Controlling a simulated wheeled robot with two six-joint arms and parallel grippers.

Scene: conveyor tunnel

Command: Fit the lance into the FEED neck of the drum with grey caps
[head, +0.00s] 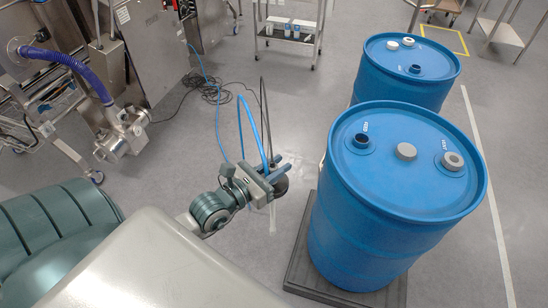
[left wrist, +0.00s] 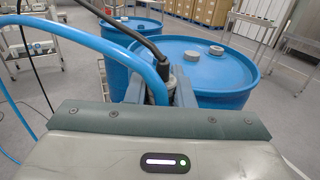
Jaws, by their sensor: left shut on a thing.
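The near blue drum (head: 385,235) has a grey cap (head: 406,151) mid-lid, a grey ring-shaped fitting (head: 452,160) at right, and an open dark neck (head: 362,141) at left, its small label apparently FEED. My left gripper (head: 268,178) is left of this drum, apart from it and outside its rim. It is shut on the lance, whose top (left wrist: 160,72) shows between the fingers in the left wrist view, with a blue hose and black cable attached. The lance's lower end is hidden. The near drum (left wrist: 225,85) also shows beyond the fingers there. My right gripper is out of view.
A second blue drum (head: 372,85) with paler caps stands behind. The near drum stands on a dark pallet (head: 302,262). The blue hose (head: 240,115) and black cable trail back over the floor to machinery at left. A cart (head: 290,35) stands at the back.

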